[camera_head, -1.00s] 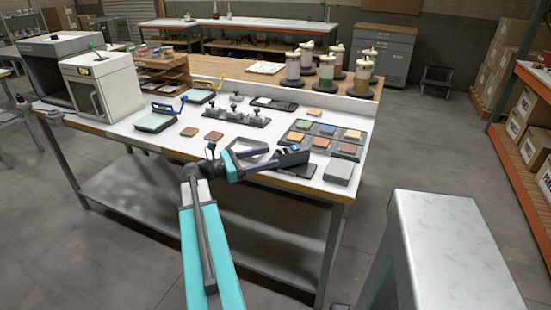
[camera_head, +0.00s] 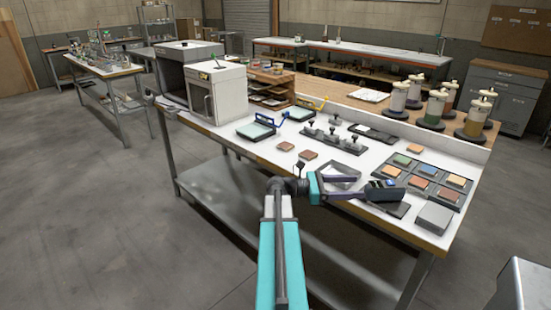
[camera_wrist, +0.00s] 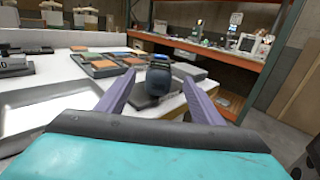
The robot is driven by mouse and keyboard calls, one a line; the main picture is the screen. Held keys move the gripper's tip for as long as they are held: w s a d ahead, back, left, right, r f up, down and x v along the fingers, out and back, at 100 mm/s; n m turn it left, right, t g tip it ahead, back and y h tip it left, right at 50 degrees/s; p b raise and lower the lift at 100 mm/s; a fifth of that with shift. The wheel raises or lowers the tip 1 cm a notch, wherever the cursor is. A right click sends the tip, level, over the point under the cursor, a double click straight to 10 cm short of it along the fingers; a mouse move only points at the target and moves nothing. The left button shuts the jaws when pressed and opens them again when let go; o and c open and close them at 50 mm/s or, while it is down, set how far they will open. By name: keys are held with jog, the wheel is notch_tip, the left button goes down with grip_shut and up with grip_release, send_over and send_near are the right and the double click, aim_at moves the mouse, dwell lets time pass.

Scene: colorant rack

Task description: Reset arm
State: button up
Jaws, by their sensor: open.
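My gripper (camera_head: 384,180) reaches from the left over the front of the white worktable (camera_head: 262,153). Its two purple fingers are spread apart; they also show in the wrist view (camera_wrist: 158,84). A dark, rounded device (camera_wrist: 158,79) appears between the fingers in the wrist view, and I cannot tell whether they touch it. In the head view this dark device (camera_head: 383,194) lies by the fingertips, near a flat dark plate. A grey block (camera_head: 434,217) sits to its right. A shallow metal tray (camera_head: 341,172) lies behind the gripper.
A dark rack of coloured tiles (camera_head: 425,178) lies beyond the fingertips. Two brown tiles (camera_head: 309,154) lie left of the tray. White cabinet (camera_head: 218,93) stands at the table's left end. Capped jars (camera_head: 439,106) stand at the back right. Open floor (camera_head: 90,220) lies left.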

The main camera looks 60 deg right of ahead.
jog(key=w+a+f+n+t+h, duration=0.2)
jog(key=w+a+f, duration=0.2)
jog(key=w, duration=0.4)
jog(key=w+a+f+n+t+h, duration=0.1)
jog(key=w+a+f+n+t, duration=0.15)
jog(key=w+a+f, duration=0.4)
jog(key=w+a+f+n+t+y, duration=0.1)
jog(key=w+a+f+t, duration=0.15)
jog(key=a+f, duration=0.5)
jog(key=w+a+f+n+t, duration=0.1)
jog(key=w+a+f+n, duration=0.1)
jog(key=w+a+f, duration=0.4)
jog(key=w+a+f+n+t+y, duration=0.1)
jog(key=a+f, duration=0.7)
jog(key=f, duration=0.2)
jog(key=s+a+f+m+y, duration=0.3)
jog(key=s+a+f+m, duration=0.1)
jog(key=a, duration=0.7)
jog(key=s+a+f+m+y, duration=0.4)
jog(key=a+f+m, duration=0.2)
jog(key=a, duration=0.5)
jog(key=s+a+f+m+y, duration=0.4)
jog(key=a+f+m, duration=0.1)
jog(key=a+f, duration=0.4)
jog(key=shift+s+a, duration=0.3)
jog(key=shift+a, duration=0.8)
